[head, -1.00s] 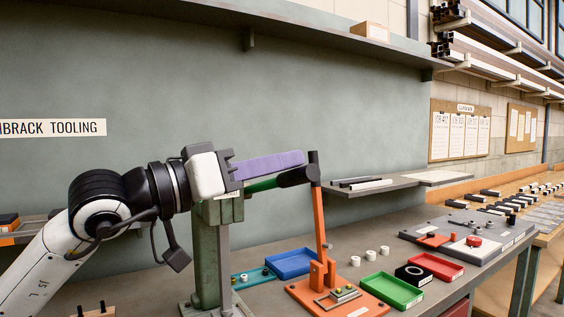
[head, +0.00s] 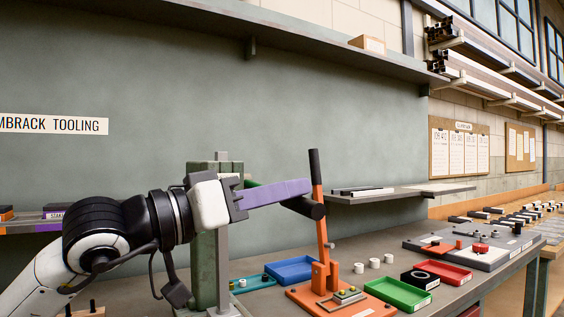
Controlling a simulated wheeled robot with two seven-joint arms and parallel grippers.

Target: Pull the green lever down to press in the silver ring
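The green press (head: 204,270) stands at left centre, partly hidden behind my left arm. Its green lever (head: 251,184) shows only as a short piece above my purple finger; its black handle end (head: 303,207) sticks out to the right and slopes slightly down. My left gripper (head: 280,193) lies across the lever, its purple finger against or just in front of the handle. The fingers show side-on as one bar, so their opening cannot be told. I cannot make out the silver ring; the foot of the press is partly hidden. My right gripper is out of view.
An orange toggle tool (head: 319,269) with an upright black-tipped handle stands just right of the lever. Blue (head: 291,271), green (head: 398,293) and red (head: 443,269) trays, white rings (head: 374,263) and a black block (head: 415,280) sit on the bench. A small shelf (head: 400,194) is behind.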

